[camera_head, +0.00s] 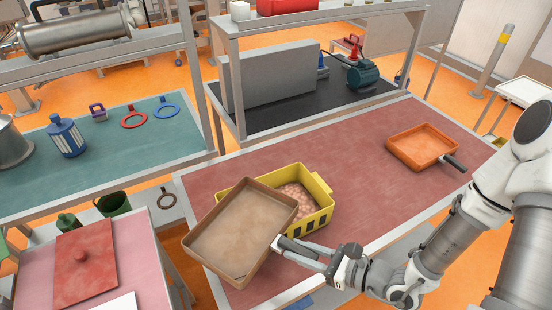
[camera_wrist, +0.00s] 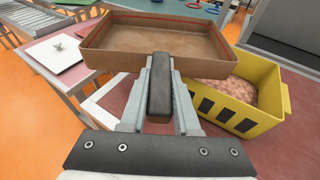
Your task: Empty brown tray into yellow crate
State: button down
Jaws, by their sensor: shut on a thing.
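The brown tray (camera_head: 240,232) is in my gripper, over the left part of the yellow crate (camera_head: 314,220) and the red tabletop. Its inside looks bare in the head view; in the wrist view the tray (camera_wrist: 110,62) shows its front wall and part of its floor. My gripper (camera_head: 284,243) is shut on the tray's dark handle, which also lies between the fingers in the wrist view (camera_wrist: 160,82). The crate holds many small pinkish-brown pieces (camera_head: 298,194); it also shows at the right of the wrist view (camera_wrist: 262,122). The tray hides the crate's left part.
An orange tray (camera_head: 422,146) with a dark handle sits at the far right of the red table (camera_head: 345,150). A green bench (camera_head: 110,150) and a shelf are behind. The table's middle is clear.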

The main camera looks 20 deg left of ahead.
jog(key=shift+f, duration=0.1)
dwell(0.4)
jog(key=shift+r+p, duration=1.35)
jog(key=shift+r, duration=0.15)
